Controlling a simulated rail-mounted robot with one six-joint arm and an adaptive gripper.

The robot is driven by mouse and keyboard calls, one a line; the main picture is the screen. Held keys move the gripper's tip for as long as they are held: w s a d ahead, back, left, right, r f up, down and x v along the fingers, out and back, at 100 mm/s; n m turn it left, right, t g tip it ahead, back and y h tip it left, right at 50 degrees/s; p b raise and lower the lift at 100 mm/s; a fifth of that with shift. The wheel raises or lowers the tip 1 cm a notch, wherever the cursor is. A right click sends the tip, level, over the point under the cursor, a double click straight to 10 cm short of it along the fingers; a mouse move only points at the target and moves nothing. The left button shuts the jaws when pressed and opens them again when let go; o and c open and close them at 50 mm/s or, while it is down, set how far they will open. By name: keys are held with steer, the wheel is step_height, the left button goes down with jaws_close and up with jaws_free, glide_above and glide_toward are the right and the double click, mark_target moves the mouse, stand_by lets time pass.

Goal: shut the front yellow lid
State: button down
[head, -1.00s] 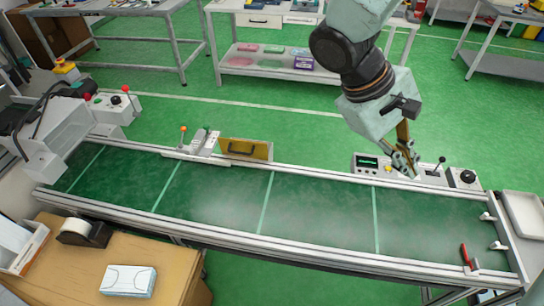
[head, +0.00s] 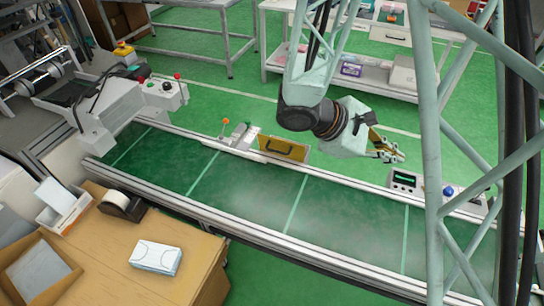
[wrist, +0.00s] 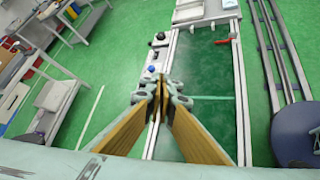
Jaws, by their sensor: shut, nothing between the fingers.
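The yellow lid (head: 284,149) is a flat panel with a dark handle. It stands upright along the far rail of the green conveyor in the head view, left of my gripper. I do not see it in the wrist view. My gripper (head: 396,154) is shut and empty, in the air near the far rail, pointing right and away from the lid. Its closed fingers also show in the wrist view (wrist: 160,90). I see only one yellow lid.
A control box with a green display (head: 404,179) and a blue knob (head: 448,191) sit on the far rail, right of the lid. A lever unit (head: 238,136) stands just left of the lid. A red-handled tool (wrist: 222,41) lies at the conveyor edge.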

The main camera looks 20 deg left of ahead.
steer(key=w+a+f+n+t+y, duration=0.1)
steer(key=w+a+f+n+t, duration=0.2)
steer(key=a, duration=0.4)
steer(key=w+a+f+n+t+y, duration=0.1)
steer(key=a+f+n, duration=0.3)
steer(key=a, duration=0.3)
steer(key=w+a+f+n+t+y, duration=0.1)
steer(key=w+a+f+n+t, duration=0.2)
steer(key=a, duration=0.4)
steer(key=s+a+f+n+y, duration=0.3)
steer(key=a+f, duration=0.4)
steer(key=a, duration=0.3)
steer(key=s+a+f+n+t+y+p, duration=0.1)
steer(key=s+a+f+n+y, duration=0.2)
steer(key=a+f+n, duration=0.3)
steer(key=s+a+f, duration=0.1)
steer(key=a+f, duration=0.1)
steer(key=a, duration=0.2)
steer(key=shift+s+f+y+p, duration=0.3)
steer(key=shift+s, duration=0.05)
steer(key=shift+a, duration=0.1)
